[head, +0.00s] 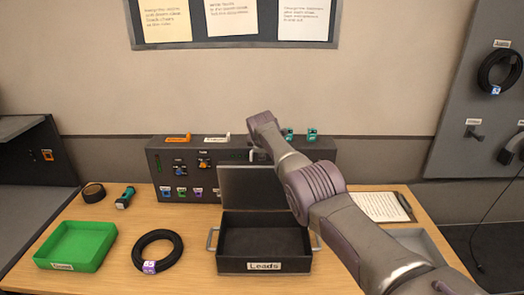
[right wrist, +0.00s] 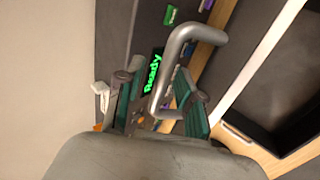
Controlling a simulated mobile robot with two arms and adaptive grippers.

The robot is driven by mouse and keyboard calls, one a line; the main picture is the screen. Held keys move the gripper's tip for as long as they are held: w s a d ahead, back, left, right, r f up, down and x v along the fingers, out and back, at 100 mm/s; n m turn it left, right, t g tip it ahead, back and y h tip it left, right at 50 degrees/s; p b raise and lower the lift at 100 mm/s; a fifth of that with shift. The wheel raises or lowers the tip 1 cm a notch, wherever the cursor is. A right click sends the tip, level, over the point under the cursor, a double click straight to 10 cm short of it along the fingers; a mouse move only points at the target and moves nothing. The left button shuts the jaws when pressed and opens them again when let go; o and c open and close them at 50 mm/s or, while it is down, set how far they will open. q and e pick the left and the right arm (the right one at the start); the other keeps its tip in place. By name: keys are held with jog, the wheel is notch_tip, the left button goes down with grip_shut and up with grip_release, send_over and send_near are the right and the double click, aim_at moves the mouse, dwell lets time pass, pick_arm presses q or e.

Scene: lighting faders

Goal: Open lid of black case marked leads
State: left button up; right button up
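The black case (head: 264,267), labelled "Leads", stands at the front of the table with a metal handle on each side. Its lid (head: 250,187) is up, standing about upright at the back edge, and the inside looks empty. My right arm reaches over the case from the right. In the right wrist view, my right gripper (right wrist: 160,102) has its green-padded fingers apart, with a grey bar handle (right wrist: 178,62) between them. Contact between pads and handle cannot be made out. In the head view the fingers are mostly hidden by my wrist. My left gripper is out of view.
A dark console (head: 180,165) with coloured faders stands behind the case; its green "Ready" display (right wrist: 153,73) shows in the wrist view. A green tray (head: 75,247), black cable coil (head: 157,251), torch (head: 125,198) and tape roll (head: 93,192) lie left. A clipboard (head: 380,207) lies right.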

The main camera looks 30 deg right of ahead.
jog(key=shift+s+a+r, duration=0.15)
jog(key=shift+s+r, duration=0.1)
jog(key=shift+r, duration=0.3)
jog(key=v, duration=1)
jog(key=shift+s+a+r, duration=0.15)
jog(key=shift+s+a, duration=0.05)
jog(key=shift+s, duration=0.1)
